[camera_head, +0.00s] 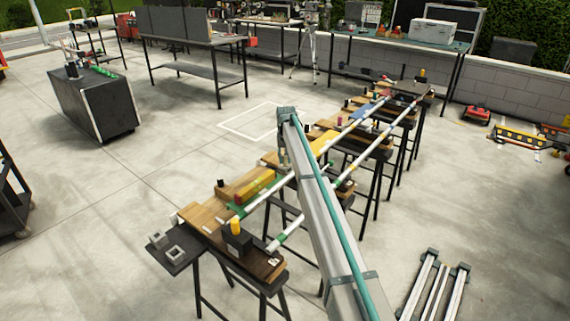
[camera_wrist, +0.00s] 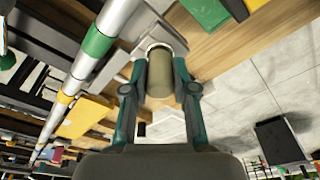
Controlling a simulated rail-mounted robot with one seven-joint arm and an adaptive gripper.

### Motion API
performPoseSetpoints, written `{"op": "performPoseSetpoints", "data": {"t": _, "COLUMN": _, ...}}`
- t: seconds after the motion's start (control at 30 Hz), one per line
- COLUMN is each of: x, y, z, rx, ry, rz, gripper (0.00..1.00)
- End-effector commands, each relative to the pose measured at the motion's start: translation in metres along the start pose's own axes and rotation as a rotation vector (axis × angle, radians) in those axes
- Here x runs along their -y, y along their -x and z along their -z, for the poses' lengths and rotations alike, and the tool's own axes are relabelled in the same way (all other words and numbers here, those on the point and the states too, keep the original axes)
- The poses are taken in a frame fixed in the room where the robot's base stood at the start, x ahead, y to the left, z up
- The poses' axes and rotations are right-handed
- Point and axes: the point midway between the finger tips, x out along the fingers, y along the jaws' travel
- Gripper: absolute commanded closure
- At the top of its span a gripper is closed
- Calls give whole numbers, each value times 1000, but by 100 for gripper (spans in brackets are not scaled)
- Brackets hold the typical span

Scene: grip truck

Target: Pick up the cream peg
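The cream peg (camera_wrist: 160,76) shows in the wrist view as a short upright cylinder, olive-toned in shadow with a pale rim at its far end. It sits between the two teal fingers of my gripper (camera_wrist: 160,68). The fingers appear to press on both its sides. Wooden board and grey block surfaces lie beyond the peg, and I cannot tell whether it touches them. In the head view my arm reaches over the row of trestles, and the peg is not distinguishable there.
White rails (camera_head: 256,205) with coloured bands run along the wooden boards on trestles. A striped rail (camera_wrist: 97,52) passes close to the left of my gripper in the wrist view. A yellow-topped peg (camera_head: 236,226) stands at the near end. Open concrete floor lies left.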

Motion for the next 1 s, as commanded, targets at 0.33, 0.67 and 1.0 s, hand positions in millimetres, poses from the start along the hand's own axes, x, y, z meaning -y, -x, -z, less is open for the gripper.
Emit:
{"op": "performPoseSetpoints", "data": {"t": 0.33, "x": 0, "y": 0, "z": 0, "rx": 0, "ry": 0, "rz": 0, "gripper": 100}}
{"op": "performPoseSetpoints", "data": {"t": 0.67, "x": 0, "y": 12, "z": 2, "rx": -1, "ry": 0, "rz": 0, "gripper": 100}}
{"op": "performPoseSetpoints", "data": {"t": 1.0, "x": -1, "y": 68, "z": -18, "rx": 1, "ry": 0, "rz": 0, "gripper": 100}}
